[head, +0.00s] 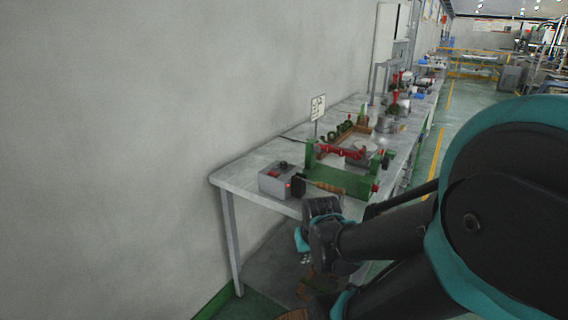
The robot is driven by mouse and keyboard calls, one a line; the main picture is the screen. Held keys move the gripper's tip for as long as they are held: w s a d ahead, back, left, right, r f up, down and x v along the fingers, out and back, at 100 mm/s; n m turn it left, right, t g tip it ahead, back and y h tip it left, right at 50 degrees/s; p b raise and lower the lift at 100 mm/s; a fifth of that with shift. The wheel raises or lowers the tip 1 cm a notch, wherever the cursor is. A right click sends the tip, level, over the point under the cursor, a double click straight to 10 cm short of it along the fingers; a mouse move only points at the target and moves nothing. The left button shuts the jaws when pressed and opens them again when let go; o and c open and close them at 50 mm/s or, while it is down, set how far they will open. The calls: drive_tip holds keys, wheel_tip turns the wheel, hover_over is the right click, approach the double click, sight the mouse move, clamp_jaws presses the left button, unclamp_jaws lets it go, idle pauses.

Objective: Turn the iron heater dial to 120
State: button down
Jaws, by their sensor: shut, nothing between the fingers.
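The iron heater (272,184) is a small grey box on the near left corner of the workbench. A black knob (283,164), which looks like its dial, stands on top. Its marks and setting are too small to read. A red spot shows on the side of the box. An iron with a wooden handle (327,187) lies just right of the heater. My gripper (305,259) is small and dark in the picture, below and to the right of the heater, in front of the bench edge. It is shut and empty, apart from the heater and dial.
The grey workbench (238,174) runs back along the wall. A green frame with red parts (352,181) stands right of the heater. A small sign (318,107) and several tools stand farther back. The bench left of the heater is clear.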

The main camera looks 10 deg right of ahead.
drive_tip(key=c, duration=2.2)
unclamp_jaws()
drive_tip(key=o, duration=1)
drive_tip(key=w+r+n, duration=0.1)
drive_tip(key=w+r, duration=0.2)
drive_tip(key=w, duration=0.1)
drive_tip(key=w+r+n, duration=0.1)
drive_tip(key=w+r, duration=0.2)
drive_tip(key=w, duration=0.2)
drive_tip(key=w+r+n+g, duration=0.1)
drive_tip(key=w+r, duration=0.3)
drive_tip(key=shift+w+d+r, duration=0.1)
drive_tip(key=shift+w, duration=0.15)
drive_tip(key=n+g, duration=0.3)
drive_tip(key=n, duration=0.4)
approach(283, 162)
wheel_tip(283, 162, down, 9)
drive_tip(key=shift+w+r, duration=0.1)
clamp_jaws()
